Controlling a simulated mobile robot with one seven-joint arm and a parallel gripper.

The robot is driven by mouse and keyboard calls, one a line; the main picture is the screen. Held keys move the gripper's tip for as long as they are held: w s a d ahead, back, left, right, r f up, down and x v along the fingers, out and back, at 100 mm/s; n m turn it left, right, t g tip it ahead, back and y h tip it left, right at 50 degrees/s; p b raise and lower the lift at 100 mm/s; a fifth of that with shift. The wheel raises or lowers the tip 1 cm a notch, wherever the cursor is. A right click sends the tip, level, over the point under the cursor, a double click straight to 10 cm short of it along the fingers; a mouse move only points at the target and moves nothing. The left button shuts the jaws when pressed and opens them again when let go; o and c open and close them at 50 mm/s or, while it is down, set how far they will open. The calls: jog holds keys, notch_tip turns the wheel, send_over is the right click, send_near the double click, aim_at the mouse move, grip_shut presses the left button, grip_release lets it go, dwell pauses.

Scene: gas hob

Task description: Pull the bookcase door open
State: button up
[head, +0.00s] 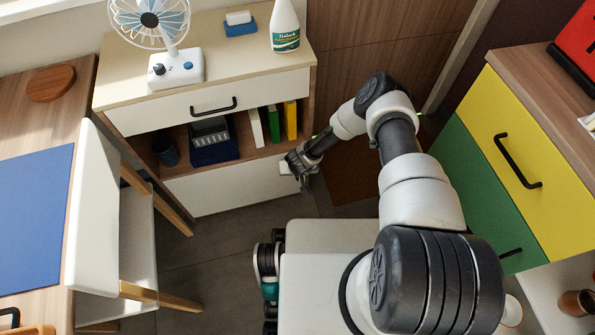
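The bookcase (130,95) stands at the back left, with a white drawer on top, an open shelf and a white door (225,186) below. The door appears closed, flush with the bookcase front. I see no handle on its visible part; the upper right corner is partly covered by my gripper. My gripper (292,172) is at that corner, pointing toward the door. It is small and dark here, so I cannot tell whether its fingers are open, shut or touching the door.
A white chair (95,215) and a wooden desk with a blue mat (32,220) stand at the left. A yellow and green cabinet (520,150) stands at the right. A fan (176,68) and a bottle (285,27) are on the bookcase. Grey floor (215,245) in front is clear.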

grip_shut()
dwell(1.3)
